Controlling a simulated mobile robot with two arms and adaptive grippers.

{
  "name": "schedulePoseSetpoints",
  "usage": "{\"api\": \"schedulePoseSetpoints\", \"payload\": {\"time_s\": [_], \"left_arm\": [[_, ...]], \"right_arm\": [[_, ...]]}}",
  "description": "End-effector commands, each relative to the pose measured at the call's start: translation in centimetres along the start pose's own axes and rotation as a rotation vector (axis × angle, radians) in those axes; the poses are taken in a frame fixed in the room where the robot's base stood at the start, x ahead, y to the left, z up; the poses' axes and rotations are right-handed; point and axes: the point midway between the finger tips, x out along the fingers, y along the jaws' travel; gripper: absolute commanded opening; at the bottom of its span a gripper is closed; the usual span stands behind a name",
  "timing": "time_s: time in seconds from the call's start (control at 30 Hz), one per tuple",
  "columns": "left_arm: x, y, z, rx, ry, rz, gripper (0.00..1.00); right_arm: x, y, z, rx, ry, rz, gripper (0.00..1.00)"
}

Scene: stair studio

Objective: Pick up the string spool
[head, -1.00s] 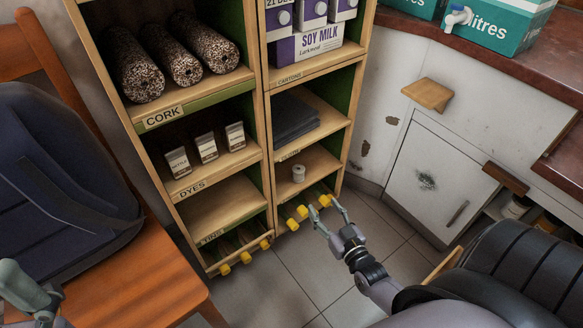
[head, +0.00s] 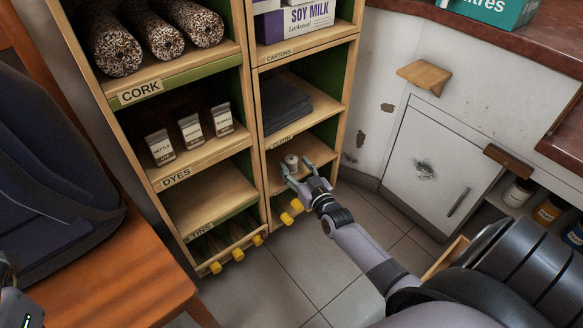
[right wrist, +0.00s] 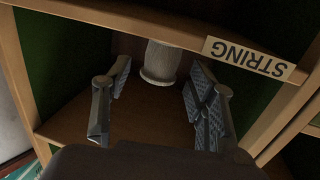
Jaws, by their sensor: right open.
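The string spool (head: 291,162), small and pale, stands on a wooden shelf (head: 316,151) in the right column of the shelf unit. My right gripper (head: 298,170) is open at the front of that compartment, its fingertips close to the spool. In the right wrist view the pale spool (right wrist: 160,62) shows between and beyond the two spread fingers, and part of it is cut off by the shelf edge with the STRING label (right wrist: 248,58). I cannot tell whether a finger touches it. A small part of my left arm's end (head: 9,285) shows at the left edge; its jaws are unclear.
Folded dark cloth (head: 287,108) lies on the shelf above the spool. Yellow-ended items (head: 291,211) stick out of the compartment below. Dye packets (head: 191,131) stand in the left column. A chair (head: 110,270) is at left, a white cabinet (head: 440,170) at right.

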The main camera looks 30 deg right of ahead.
Motion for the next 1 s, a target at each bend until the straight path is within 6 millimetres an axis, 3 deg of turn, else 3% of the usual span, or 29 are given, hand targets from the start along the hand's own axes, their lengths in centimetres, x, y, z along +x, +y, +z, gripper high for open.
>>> {"api": "schedulePoseSetpoints", "payload": {"time_s": [0.2, 0.5, 1.0], "left_arm": [[0.5, 0.2, -0.1, 0.007, 0.052, 0.021, 0.88], [0.9, 0.2, -0.1, 0.008, 0.057, 0.024, 0.88], [0.8, 0.2, -0.1, 0.007, 0.057, 0.024, 0.88]], "right_arm": [[2.8, 0.0, 0.3, -0.001, 0.001, 0.000, 0.52], [3.2, 0.0, 0.1, -0.001, -0.001, 0.000, 0.52], [3.2, 0.0, 0.1, -0.001, -0.001, 0.000, 0.19]]}}
